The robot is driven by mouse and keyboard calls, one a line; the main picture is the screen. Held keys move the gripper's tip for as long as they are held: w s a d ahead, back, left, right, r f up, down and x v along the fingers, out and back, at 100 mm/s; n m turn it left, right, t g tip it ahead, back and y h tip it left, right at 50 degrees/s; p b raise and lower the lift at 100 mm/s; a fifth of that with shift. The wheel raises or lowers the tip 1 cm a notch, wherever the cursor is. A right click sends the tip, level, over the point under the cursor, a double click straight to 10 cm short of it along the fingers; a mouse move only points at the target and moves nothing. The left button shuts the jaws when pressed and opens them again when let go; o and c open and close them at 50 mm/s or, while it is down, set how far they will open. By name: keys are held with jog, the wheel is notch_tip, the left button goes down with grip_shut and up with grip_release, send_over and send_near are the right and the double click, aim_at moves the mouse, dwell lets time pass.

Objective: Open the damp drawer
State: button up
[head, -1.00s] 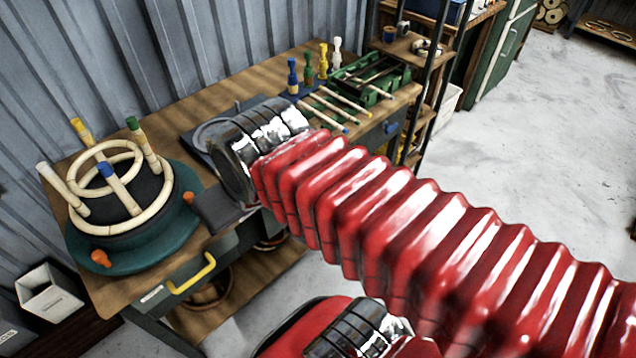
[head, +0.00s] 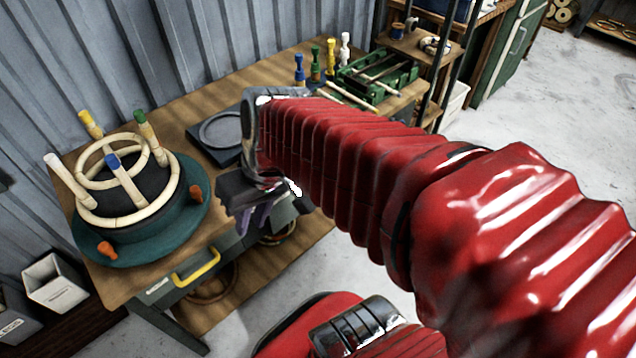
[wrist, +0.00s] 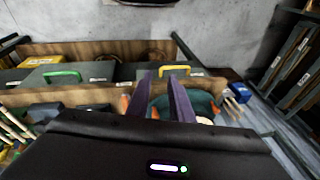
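The bench has a dark grey drawer (head: 170,292) with a yellow handle (head: 197,268) at its front left. The yellow handle also shows in the wrist view (wrist: 174,71), beside a second drawer with a green handle (wrist: 62,76). Both drawers look shut. Their labels are too small to read, so I cannot tell which is the damp drawer. My gripper (head: 250,215) hangs at the bench's front edge, right of the yellow handle and apart from it. In the wrist view its purple fingers (wrist: 160,82) are apart with nothing between them. My arm hides the green handle in the head view.
A teal round form (head: 125,235) with rattan rings and coloured pegs stands on the bench's left. A white bin (head: 55,284) is at the left. Floor in front is clear.

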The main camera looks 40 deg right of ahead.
jog(key=w+d+f+m+t+y, duration=0.5)
jog(key=w+d+f+m+y, duration=0.25)
jog(key=d+f, duration=0.5)
jog(key=s+d+f+m+t+h, duration=0.2)
jog(key=d+f+m+t+h, duration=0.2)
jog(key=d+f, duration=0.3)
jog(key=s+d+f+m+t+h, duration=0.3)
jog(key=d+f, duration=0.4)
jog(key=d, duration=0.5)
jog(key=shift+s+m+t+h, duration=0.2)
jog(key=shift+m+t+h, duration=0.3)
jog(key=shift+m+h, duration=0.65)
jog(key=shift+w+f, duration=0.1)
jog(key=shift+x, duration=6.85)
jog(key=shift+c, duration=0.4)
